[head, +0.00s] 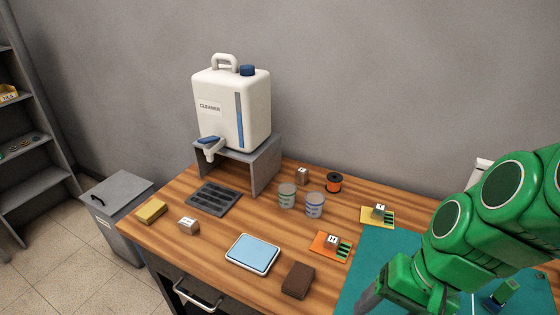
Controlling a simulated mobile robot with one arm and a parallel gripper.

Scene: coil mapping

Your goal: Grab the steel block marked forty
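Several small grey steel blocks with white marked tops are on the wooden table in the head view. One block (188,227) stands alone at the left front. Another block (302,176) stands at the back, behind the tins. A third block (332,241) sits on an orange card, and one more block (380,210) sits on a yellow card. Their marks are too small to read surely, so I cannot tell which says forty. My green arm comes in from the right. My gripper (372,296) is low at the bottom edge, partly cut off; its finger opening is not clear.
A white cleaner jug (225,110) stands on a grey stand (262,165). Two tins (287,196), an orange spool (334,183), a dark tray (213,198), a yellow sponge (151,211), a blue-topped pad (252,253) and a brown block (298,280) occupy the table. A teal mat (385,247) lies right.

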